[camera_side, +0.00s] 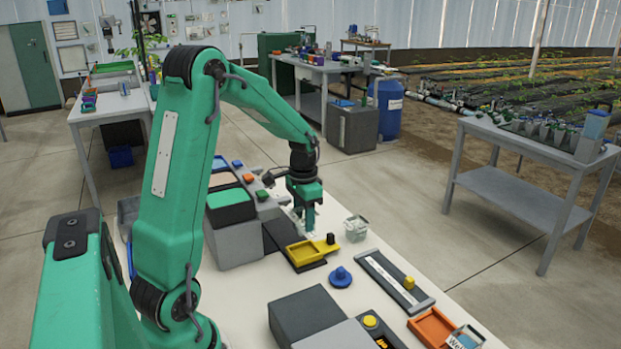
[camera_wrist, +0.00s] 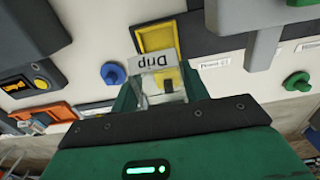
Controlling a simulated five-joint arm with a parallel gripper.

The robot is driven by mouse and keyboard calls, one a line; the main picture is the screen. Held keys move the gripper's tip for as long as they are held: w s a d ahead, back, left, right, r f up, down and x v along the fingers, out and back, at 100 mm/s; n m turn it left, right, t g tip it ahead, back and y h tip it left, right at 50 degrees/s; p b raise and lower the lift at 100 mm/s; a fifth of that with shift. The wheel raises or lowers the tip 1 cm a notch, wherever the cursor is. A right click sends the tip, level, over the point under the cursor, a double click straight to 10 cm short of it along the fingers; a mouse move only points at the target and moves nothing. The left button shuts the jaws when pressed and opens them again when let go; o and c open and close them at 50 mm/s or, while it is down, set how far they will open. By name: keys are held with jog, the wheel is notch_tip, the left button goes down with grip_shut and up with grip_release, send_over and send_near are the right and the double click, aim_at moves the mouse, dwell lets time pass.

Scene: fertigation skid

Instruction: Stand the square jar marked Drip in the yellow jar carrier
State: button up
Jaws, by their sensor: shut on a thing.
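The clear square jar marked Drip (camera_wrist: 153,62) is between my gripper's fingers in the wrist view, its pale label reading upside down. My gripper (camera_side: 308,212) is shut on it, above the table just behind the yellow jar carrier (camera_side: 297,254) in the side view. The carrier also shows in the wrist view (camera_wrist: 142,42), beyond the jar and partly hidden by it. The carrier has a shallow yellow-rimmed tray and a dark-topped part at one end. The jar's base and its height above the table are hard to tell.
Another clear jar (camera_side: 356,229) stands to the right of my gripper. A blue knob (camera_side: 340,277) is in front of the carrier. A grey rail with a yellow block (camera_side: 409,283) and an orange tray (camera_side: 433,327) lie to the right. Grey bins (camera_side: 234,240) stand left.

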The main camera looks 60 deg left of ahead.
jog(key=shift+f, duration=3.65)
jog(key=o, duration=1)
jog(key=shift+o, duration=0.2)
jog(key=shift+r, duration=0.1)
jog(key=shift+r, duration=4.45)
